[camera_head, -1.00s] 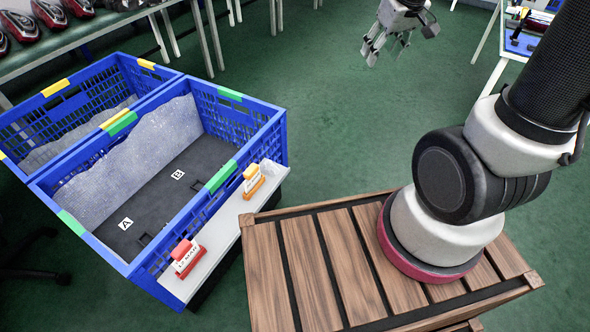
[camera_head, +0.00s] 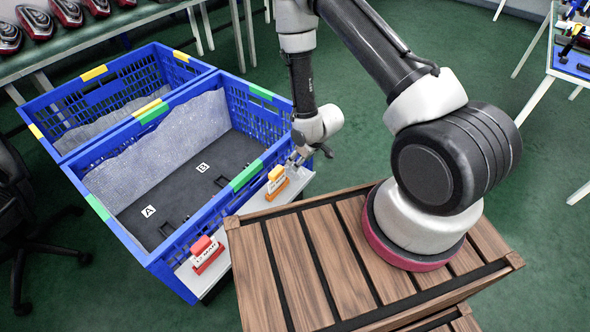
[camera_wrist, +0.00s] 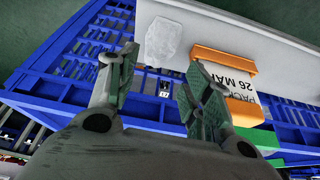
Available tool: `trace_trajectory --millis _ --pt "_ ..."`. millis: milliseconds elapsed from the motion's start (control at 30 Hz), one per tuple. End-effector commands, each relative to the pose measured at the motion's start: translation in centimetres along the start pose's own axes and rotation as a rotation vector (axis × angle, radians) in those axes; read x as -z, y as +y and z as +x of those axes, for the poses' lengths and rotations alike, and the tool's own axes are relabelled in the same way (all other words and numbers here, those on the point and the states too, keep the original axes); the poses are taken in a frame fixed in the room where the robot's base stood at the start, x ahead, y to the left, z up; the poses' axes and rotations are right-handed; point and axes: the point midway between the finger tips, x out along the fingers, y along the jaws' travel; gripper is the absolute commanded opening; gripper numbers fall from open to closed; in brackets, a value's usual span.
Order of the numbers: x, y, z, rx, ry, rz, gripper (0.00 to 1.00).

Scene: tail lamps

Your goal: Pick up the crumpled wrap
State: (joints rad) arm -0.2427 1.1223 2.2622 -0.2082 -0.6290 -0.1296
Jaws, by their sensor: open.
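The crumpled wrap (camera_wrist: 163,42) is a small whitish, translucent lump on the white ledge in the wrist view. It lies beside the orange date stamp (camera_wrist: 222,62). My gripper (camera_wrist: 165,72) is open and empty, its two fingers spread, with the wrap just ahead of the fingertips and apart from them. In the head view my gripper (camera_head: 296,160) hangs over the far end of the ledge, near the orange stamp. I cannot make out the wrap in the head view; my gripper and arm cover that area.
The blue crate (camera_head: 262,112) with a grey liner stands beside the white ledge (camera_head: 236,237). A red stamp (camera_head: 206,256) stands at the ledge's near end. A second blue crate (camera_head: 68,100) is behind. The slatted wooden box (camera_head: 300,262) is in front. Green floor is open to the right.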

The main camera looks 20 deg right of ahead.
Motion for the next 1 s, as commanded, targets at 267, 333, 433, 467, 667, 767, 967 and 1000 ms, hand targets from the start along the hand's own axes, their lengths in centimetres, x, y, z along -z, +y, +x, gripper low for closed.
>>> trace_trajectory --millis 267,333,433,467,667,767,967,1000 --pt "-0.3 0.0 3.9 0.0 -0.002 0.001 0.5" --pt "-0.3 0.0 5.0 0.0 -0.002 0.001 0.5" --pt "-0.3 0.0 6.1 0.0 -0.002 0.0 0.5" --pt "-0.2 0.0 6.3 0.0 -0.002 0.0 0.5" --pt "-0.2 0.1 6.5 0.0 -0.001 0.001 0.5" --pt "-0.2 0.1 6.5 0.0 -0.001 0.001 0.41" --pt "-0.2 0.1 6.5 0.0 -0.001 0.001 0.26" --pt "-0.2 0.1 6.5 0.0 -0.001 0.001 0.26"
